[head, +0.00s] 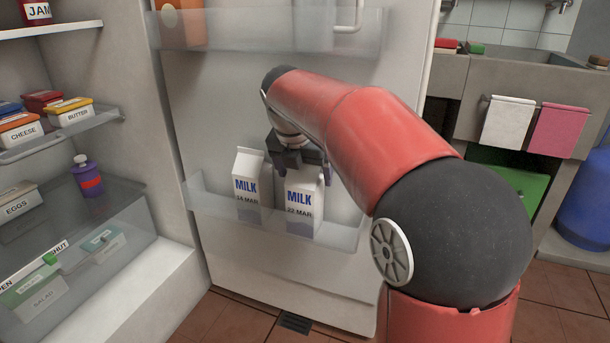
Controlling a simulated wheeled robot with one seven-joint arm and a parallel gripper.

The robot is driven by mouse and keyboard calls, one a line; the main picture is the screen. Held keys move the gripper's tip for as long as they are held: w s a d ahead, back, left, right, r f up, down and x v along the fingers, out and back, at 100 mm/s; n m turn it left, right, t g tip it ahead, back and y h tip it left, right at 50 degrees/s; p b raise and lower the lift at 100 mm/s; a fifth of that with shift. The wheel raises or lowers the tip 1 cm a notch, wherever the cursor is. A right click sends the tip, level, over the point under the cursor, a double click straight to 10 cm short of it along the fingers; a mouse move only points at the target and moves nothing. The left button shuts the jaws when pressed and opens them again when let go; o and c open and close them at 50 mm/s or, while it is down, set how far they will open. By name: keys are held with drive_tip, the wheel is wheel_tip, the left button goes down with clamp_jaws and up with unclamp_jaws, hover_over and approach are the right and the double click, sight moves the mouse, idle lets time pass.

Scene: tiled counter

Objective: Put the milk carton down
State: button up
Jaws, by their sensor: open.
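Two white milk cartons stand upright side by side in the lower door shelf (335,236) of the open fridge. The left milk carton (249,186) reads "14 MAR". The right milk carton (304,202) reads "22 MAR". My gripper (298,166) is at the top of the right carton, with its dark fingers open around or just behind the carton top. I cannot tell whether a finger touches it. My red arm hides part of the door behind it.
Fridge shelves on the left hold cheese, butter (70,111), eggs (18,203) and a purple bottle (87,177). An upper door shelf (265,32) is above my gripper. A sink counter (520,72) with hanging towels stands at the right.

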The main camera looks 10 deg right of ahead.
drive_tip(key=p+v, duration=0.1)
drive_tip(key=v, duration=0.4)
drive_tip(key=shift+s+a+r, duration=0.1)
drive_tip(key=shift+r, duration=0.15)
drive_tip(key=shift+s+m, duration=0.3)
drive_tip(key=shift+s, duration=0.1)
drive_tip(key=s+f+m+y, duration=0.1)
drive_tip(key=s+f+m, duration=0.3)
drive_tip(key=s+m, duration=0.4)
drive_tip(key=s+d+f+m+t, duration=0.1)
drive_tip(key=s+f+m, duration=0.3)
drive_tip(key=s+m, duration=0.5)
drive_tip(key=s+f+m+t+y, duration=0.1)
drive_tip(key=s+f+m, duration=0.3)
drive_tip(key=s+m, duration=0.4)
drive_tip(key=m, duration=0.3)
drive_tip(key=shift+s+d+f+y, duration=0.3)
drive_tip(key=shift+s+d, duration=0.05)
drive_tip(key=shift+s, duration=0.05)
